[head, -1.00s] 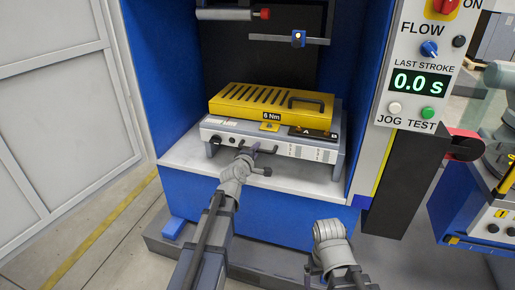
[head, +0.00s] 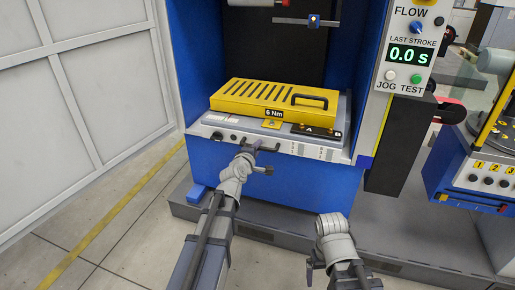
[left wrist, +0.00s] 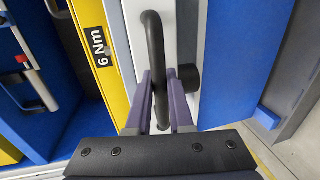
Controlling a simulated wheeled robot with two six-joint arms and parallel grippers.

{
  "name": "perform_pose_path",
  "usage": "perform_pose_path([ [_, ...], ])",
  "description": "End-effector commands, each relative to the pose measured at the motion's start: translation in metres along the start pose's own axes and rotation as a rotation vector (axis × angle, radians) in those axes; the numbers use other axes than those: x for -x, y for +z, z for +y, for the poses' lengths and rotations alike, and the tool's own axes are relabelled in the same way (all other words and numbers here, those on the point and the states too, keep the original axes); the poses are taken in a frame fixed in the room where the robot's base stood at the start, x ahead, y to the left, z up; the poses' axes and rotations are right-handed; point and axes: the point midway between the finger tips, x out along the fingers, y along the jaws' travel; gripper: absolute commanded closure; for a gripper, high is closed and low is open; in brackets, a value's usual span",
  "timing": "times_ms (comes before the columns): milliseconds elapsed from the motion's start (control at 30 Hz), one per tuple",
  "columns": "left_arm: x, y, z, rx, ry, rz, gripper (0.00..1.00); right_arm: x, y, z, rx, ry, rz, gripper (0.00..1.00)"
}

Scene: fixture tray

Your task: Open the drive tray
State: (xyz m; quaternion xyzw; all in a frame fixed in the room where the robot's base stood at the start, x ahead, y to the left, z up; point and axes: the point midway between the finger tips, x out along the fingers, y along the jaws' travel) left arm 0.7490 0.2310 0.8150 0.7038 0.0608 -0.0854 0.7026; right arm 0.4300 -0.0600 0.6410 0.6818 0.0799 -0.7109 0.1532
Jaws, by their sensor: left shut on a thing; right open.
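The drive tray (head: 230,134) is a grey-white low unit with a yellow slotted cover (head: 235,100) on top, marked "6 Nm". It sits on the shelf of the blue cabinet, its front close to the shelf's front edge. My left gripper (head: 248,152) is at the tray's front, shut on the dark handle bar. In the left wrist view the handle (left wrist: 153,50) runs upright between the purple-grey fingers (left wrist: 160,100). My right gripper (head: 333,226) is low in front of the cabinet, holding nothing; its fingertips are hard to make out.
A control panel (head: 405,60) with knobs and a "0.0 s" display hangs at the cabinet's right. A blue-and-yellow machine (head: 470,180) stands further right. Grey panels (head: 80,80) are at the left. The floor (head: 110,220) between is clear.

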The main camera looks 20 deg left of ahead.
Motion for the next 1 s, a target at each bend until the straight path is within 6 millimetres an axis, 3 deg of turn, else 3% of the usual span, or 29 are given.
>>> perform_pose_path([
  [233,-0.001,0.0,0.001,0.0,0.002,0.002,1.0,0.0,0.0,0.0,0.0,0.0,0.0,0.05],
  [267,-0.001,0.0,0.001,0.0,0.002,0.002,0.78,0.0,0.0,0.0,0.0,0.0,0.0,0.05],
  [500,-0.001,-0.001,0.001,0.0,0.002,0.001,0.52,0.0,0.0,0.0,0.0,0.0,0.0,0.05],
  [800,0.001,0.0,0.001,0.0,0.001,0.001,0.52,0.001,0.0,0.0,0.0,0.0,0.0,0.05],
  [1000,0.019,0.0,0.001,0.001,0.001,0.001,0.52,0.004,0.0,0.001,0.0,0.0,0.0,0.05],
])
